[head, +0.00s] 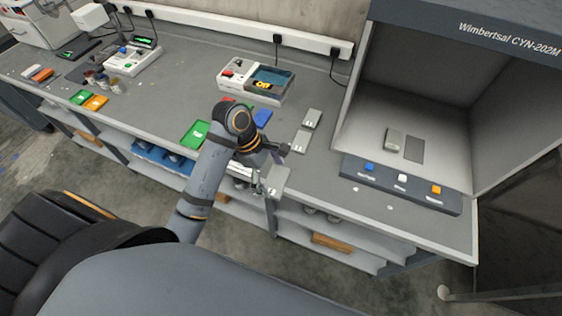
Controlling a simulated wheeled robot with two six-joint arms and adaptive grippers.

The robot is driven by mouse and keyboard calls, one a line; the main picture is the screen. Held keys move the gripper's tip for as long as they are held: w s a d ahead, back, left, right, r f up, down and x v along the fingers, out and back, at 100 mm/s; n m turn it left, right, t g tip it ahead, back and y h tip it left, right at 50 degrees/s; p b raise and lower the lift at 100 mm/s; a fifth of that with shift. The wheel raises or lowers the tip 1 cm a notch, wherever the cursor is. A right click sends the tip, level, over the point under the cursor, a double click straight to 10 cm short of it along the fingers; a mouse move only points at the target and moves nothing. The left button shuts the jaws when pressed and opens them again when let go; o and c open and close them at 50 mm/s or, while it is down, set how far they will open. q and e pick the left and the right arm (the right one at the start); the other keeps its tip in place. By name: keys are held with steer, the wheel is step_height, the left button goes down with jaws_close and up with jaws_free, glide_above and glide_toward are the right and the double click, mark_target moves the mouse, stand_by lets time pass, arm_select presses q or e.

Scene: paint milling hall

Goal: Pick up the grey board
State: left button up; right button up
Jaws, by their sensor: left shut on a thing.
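A grey board (276,181) is at the front edge of the bench in the head view. My left gripper (266,172) is shut on it, and the board sticks out to the right of the fingers. Part of the board is hidden by the gripper. Two more grey boards, one farther back (311,118) and one nearer (300,141), lie on the bench just behind and to the right of the gripper. My right gripper is not in view.
A device marked "Off" (236,84) stands behind. At right stands a booth (420,80) with a button panel (401,184) and a small grey block (394,139) inside.

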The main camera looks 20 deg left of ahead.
arm_select(q)
steer(key=shift+s+r, duration=0.35)
steer(key=shift+s, duration=0.4)
steer(key=shift+c, duration=0.3)
steer(key=shift+s+r, duration=0.1)
steer(key=shift+s, duration=0.2)
jaws_close()
steer(key=shift+s, duration=0.15)
steer(key=c, duration=1.1)
jaws_free()
steer(key=o, duration=0.6)
jaws_free()
